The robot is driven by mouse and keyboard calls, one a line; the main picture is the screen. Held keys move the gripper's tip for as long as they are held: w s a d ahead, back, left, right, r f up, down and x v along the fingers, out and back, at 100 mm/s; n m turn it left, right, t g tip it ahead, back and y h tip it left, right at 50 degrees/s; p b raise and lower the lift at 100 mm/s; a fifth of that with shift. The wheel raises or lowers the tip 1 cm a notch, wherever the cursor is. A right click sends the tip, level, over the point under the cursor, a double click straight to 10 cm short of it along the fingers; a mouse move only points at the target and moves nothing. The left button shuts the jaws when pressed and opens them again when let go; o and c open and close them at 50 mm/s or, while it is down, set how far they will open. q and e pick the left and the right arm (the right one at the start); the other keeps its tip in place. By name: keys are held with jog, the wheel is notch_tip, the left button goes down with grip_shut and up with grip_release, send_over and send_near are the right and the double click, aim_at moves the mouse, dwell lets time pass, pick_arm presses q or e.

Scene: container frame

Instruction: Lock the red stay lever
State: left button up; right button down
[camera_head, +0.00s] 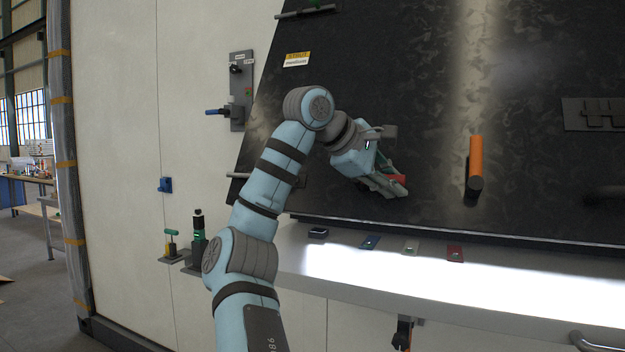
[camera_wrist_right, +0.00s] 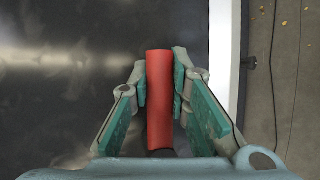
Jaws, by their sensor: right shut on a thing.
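The red stay lever (camera_wrist_right: 159,98) stands between the green-padded fingers of my right gripper (camera_wrist_right: 160,88) in the right wrist view. The pads close on it from both sides. My left gripper is not in view.
An orange handle (camera_head: 475,160) sticks out of the dark panel (camera_head: 430,120) to the right of my gripper. A white ledge (camera_head: 400,270) below carries several small coloured tags. A blue-handled latch (camera_head: 218,112) is on the pale wall at the left.

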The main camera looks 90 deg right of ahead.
jog(key=shift+f, duration=0.1)
jog(key=c, duration=1.5)
grip_release()
jog(key=shift+a, duration=0.1)
jog(key=v, duration=1.2)
